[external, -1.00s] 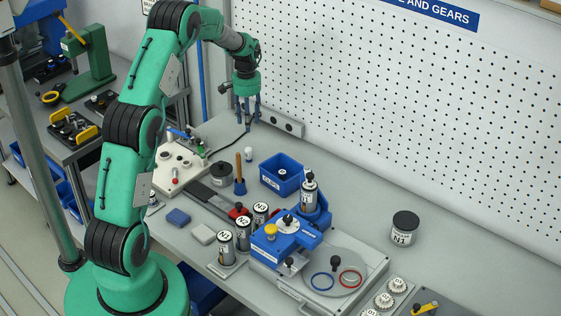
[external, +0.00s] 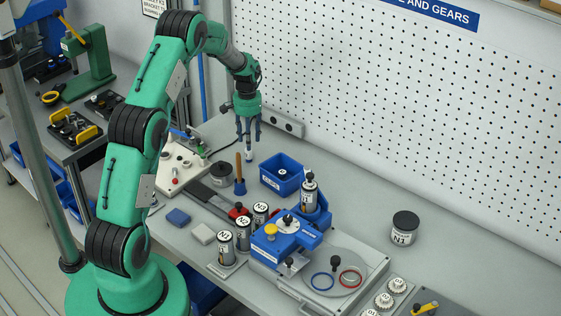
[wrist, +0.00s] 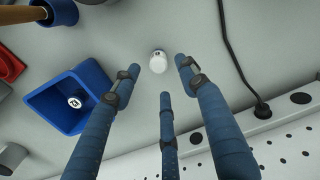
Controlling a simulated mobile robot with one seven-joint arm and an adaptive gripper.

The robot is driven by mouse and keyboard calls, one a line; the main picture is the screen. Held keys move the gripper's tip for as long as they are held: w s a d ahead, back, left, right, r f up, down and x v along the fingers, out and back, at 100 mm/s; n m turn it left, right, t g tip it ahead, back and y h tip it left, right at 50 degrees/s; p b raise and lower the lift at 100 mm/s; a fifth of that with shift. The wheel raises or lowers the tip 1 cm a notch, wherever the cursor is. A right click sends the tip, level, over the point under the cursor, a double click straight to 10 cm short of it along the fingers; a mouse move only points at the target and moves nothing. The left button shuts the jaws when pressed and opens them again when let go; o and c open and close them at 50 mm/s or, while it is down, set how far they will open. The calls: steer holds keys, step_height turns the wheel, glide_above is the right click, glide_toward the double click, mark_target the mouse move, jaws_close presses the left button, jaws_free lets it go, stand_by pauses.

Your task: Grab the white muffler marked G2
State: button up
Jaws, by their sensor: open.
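A small white cylinder, which looks like the white muffler (external: 249,155), stands on the bench near the back wall. It also shows in the wrist view (wrist: 157,64), upright with a dark mark on top that I cannot read. My gripper (external: 248,138) points down right above it, with its three blue fingers spread open and empty. In the wrist view my gripper (wrist: 158,76) has its fingertips around and just short of the muffler, with no contact visible.
A blue bin (external: 283,176) holding a small marked part stands close by, to the right in the external view. A wooden-handled tool in a blue holder (external: 239,186) is in front. A black cable (wrist: 232,60) and a socket strip (external: 287,125) run along the back.

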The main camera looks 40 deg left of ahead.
mark_target(251, 155)
steer(key=shift+f, duration=0.25)
steer(key=shift+f, duration=2.6)
jaws_close()
